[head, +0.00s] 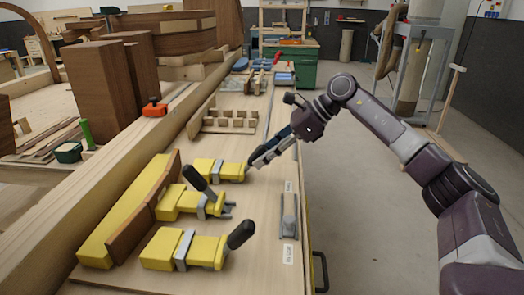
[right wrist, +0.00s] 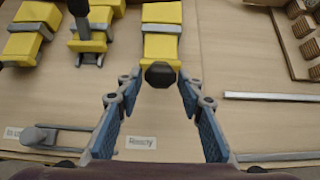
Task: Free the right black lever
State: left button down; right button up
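Three yellow clamps with black levers stand in a row on the wooden bench. The far clamp (head: 220,169) is the right one (right wrist: 160,42) in the right wrist view. Its black lever (right wrist: 160,74) shows there end-on as a dark knob; in the head view I cannot make it out by my gripper. My right gripper (head: 256,162) is open, its blue-padded fingers (right wrist: 158,86) on either side of the knob, with gaps visible. The middle lever (head: 198,179) and near lever (head: 240,235) tilt upward. My left gripper is not in view.
A long yellow block (head: 125,215) and a brown board (head: 143,215) run behind the clamps. A grey metal latch (head: 289,215) lies near the bench's right edge. A slotted wooden rack (head: 228,121) stands beyond the far clamp. The floor at right is open.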

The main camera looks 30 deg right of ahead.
jog(key=shift+o, duration=0.4)
jog(key=shift+r, duration=0.15)
jog(key=shift+a+r, duration=0.1)
jog(key=shift+r, duration=0.35)
jog(key=v, duration=1.1)
jog(key=shift+s+d, duration=0.2)
jog(key=shift+d, duration=0.2)
jog(key=shift+f, duration=0.1)
